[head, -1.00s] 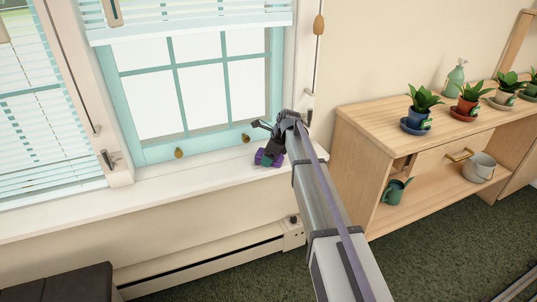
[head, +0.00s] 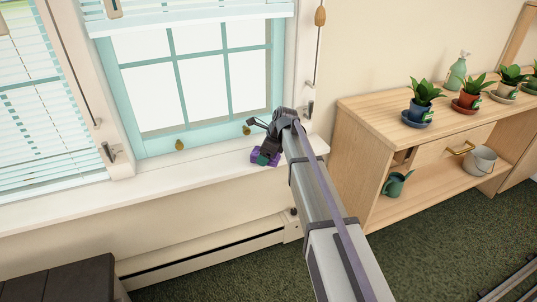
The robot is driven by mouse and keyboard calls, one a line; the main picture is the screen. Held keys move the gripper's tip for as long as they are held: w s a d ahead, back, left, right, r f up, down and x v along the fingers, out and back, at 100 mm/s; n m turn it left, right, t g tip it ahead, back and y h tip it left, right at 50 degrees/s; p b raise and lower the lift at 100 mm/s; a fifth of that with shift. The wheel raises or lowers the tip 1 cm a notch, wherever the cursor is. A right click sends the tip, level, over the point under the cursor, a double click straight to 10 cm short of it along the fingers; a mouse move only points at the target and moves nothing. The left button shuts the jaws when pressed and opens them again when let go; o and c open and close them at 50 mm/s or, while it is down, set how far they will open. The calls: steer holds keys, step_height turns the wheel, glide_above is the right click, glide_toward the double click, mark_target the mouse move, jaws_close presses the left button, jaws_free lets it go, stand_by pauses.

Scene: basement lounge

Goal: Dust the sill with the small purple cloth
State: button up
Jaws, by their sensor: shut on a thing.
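The white sill (head: 205,168) runs below the teal-framed window, and its right part lies under my gripper. The small purple cloth (head: 257,156) is at the sill's right part, low under my gripper (head: 266,152). My gripper is shut on the cloth; purple shows at the sides of the dark fingers, with a bit of green at the front. The cloth appears to be at the sill's surface, but I cannot tell how firmly it touches.
A wooden shelf unit (head: 375,108) with several potted plants, a green spray bottle (head: 456,72), a green watering can (head: 396,182) and a grey bucket (head: 481,160) stands to the right. A baseboard heater (head: 200,262) runs below the sill. A dark bench (head: 60,281) is at lower left.

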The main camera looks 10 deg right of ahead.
steer(key=w, duration=0.2)
steer(key=shift+w+a+f, duration=0.1)
steer(key=shift+w+a, duration=0.2)
steer(key=shift+w, duration=0.1)
steer(key=shift+w+a, duration=0.25)
steer(key=shift+w, duration=0.75)
steer(key=shift+w+a, duration=0.2)
steer(key=shift+w, duration=0.8)
steer(key=shift+f, duration=0.1)
steer(key=shift+s, duration=0.15)
steer(key=shift+s+d+r, duration=0.1)
steer(key=shift+s+d, duration=0.15)
steer(key=shift+s, duration=0.9)
steer(key=shift+s+d+r, duration=0.1)
steer(key=shift+s+d, duration=0.15)
steer(key=shift+s, duration=0.85)
steer(key=shift+s+d+r, duration=0.1)
steer(key=shift+s+d, duration=0.15)
steer(key=shift+s, duration=0.9)
step_height(320, 180, up, 6)
steer(key=p, duration=0.6)
steer(key=shift+w, duration=0.1)
